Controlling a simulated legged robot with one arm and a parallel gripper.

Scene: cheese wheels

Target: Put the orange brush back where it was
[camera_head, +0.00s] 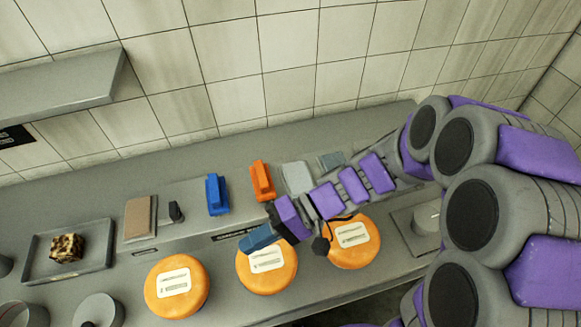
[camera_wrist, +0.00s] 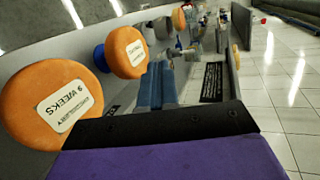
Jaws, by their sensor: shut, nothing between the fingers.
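The orange brush (camera_head: 262,181) lies on the grey counter (camera_head: 185,238) near the back, between a blue brush (camera_head: 216,194) and a pale grey block (camera_head: 297,178). My gripper (camera_head: 254,240) is shut and empty. It is in front of the orange brush and apart from it, and appears over the back edge of the middle cheese wheel (camera_head: 267,277), partly covering it. In the wrist view my blue-grey fingers (camera_wrist: 157,84) are together with nothing between them. I cannot make out the orange brush in the wrist view.
Orange cheese wheels stand at left (camera_head: 176,300) and right (camera_head: 354,255) of the middle one. Two labelled wheels show in the wrist view (camera_wrist: 35,82). A brown board (camera_head: 139,215), small black item (camera_head: 175,211) and tray (camera_head: 100,262) lie left. The tiled wall is behind.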

